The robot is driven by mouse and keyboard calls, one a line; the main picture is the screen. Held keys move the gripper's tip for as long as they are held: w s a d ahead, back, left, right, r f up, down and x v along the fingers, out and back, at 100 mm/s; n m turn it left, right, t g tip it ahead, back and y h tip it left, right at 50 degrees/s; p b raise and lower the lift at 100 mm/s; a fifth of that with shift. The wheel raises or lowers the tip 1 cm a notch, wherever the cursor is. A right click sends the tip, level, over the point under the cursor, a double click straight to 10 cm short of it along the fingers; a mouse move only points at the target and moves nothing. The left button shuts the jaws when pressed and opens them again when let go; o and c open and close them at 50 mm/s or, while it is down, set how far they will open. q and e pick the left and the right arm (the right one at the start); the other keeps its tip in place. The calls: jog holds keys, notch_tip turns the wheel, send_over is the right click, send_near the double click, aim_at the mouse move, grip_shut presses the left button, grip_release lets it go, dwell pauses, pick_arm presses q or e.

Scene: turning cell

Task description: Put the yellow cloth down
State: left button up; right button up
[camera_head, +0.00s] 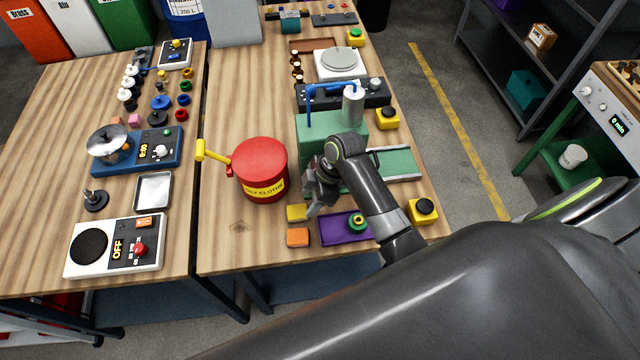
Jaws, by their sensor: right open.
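The yellow cloth (296,213) is a small folded square lying on the wooden table, just left of the purple tray (331,229). My right gripper (312,204) points down just above and right of the cloth, its dark fingers close to the cloth's right edge. It is open; whether a finger touches the cloth I cannot tell. An orange cloth-like square (297,237) lies in front of the yellow one. My left gripper is not in view.
A red can labelled for oily cloths (262,170), with a yellow pedal handle, stands left of the gripper. A green machine (318,133) stands behind my arm. Yellow button boxes (423,211) line the right edge. The table front left of the orange square is clear.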

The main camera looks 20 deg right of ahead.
jog(key=v, duration=0.7)
jog(key=shift+b, duration=0.45)
